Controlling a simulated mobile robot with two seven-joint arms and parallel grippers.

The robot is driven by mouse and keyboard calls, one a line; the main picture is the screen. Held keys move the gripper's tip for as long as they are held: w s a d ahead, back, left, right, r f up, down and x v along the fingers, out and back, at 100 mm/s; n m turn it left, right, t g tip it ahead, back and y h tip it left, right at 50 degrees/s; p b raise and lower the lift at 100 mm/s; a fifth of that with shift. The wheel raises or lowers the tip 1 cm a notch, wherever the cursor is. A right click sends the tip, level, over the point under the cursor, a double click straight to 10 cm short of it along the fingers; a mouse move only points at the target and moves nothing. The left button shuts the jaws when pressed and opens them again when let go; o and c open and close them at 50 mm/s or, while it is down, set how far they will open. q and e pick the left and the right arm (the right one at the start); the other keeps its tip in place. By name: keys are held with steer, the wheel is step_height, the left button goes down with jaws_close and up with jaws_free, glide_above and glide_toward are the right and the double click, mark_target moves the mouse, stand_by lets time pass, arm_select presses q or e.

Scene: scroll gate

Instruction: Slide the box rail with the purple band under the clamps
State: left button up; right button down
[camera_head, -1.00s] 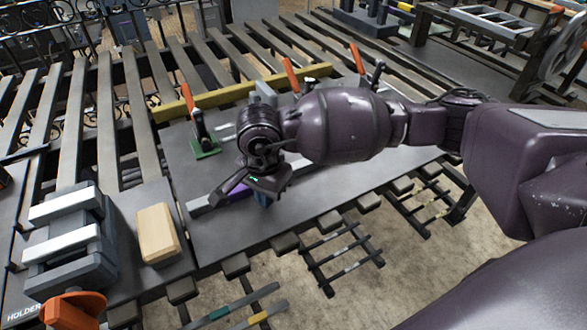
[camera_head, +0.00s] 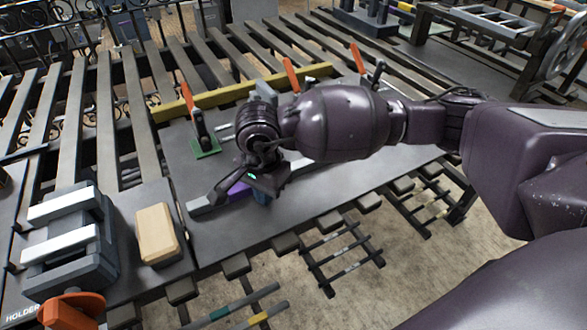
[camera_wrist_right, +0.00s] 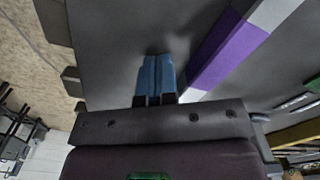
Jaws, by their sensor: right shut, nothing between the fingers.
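The box rail with the purple band (camera_head: 238,189) lies on the grey plate (camera_head: 215,225), near its front edge. In the right wrist view the purple band (camera_wrist_right: 225,52) sits between pale grey lengths of the rail. My right gripper (camera_head: 262,198) points down on the front side of the rail. Its blue fingers (camera_wrist_right: 156,78) are shut and empty beside the rail; I cannot tell if they touch it. Clamps with orange handles, such as the left one (camera_head: 198,122) on a green base, stand behind the rail along a yellow bar (camera_head: 230,92). My left gripper is not in view.
A wooden block (camera_head: 156,235) and a grey holder (camera_head: 68,245) with an orange knob stand at the left. Small dark racks (camera_head: 340,255) hang beyond the plate's front edge. My right arm hides part of the plate and rail. The plate's front left is clear.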

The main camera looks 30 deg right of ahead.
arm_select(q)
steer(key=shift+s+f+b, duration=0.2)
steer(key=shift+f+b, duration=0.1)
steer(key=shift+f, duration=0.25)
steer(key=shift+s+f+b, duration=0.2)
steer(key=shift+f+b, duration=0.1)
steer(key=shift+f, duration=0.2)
arm_select(e)
steer(key=shift+w, duration=1.7)
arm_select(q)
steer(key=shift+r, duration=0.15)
arm_select(e)
steer(key=shift+s, duration=0.15)
steer(key=shift+s+r+p, duration=0.1)
steer(key=shift+s+p, duration=0.2)
steer(key=shift+s, duration=0.2)
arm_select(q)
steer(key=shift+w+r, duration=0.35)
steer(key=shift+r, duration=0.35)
arm_select(e)
steer(key=shift+s, duration=0.65)
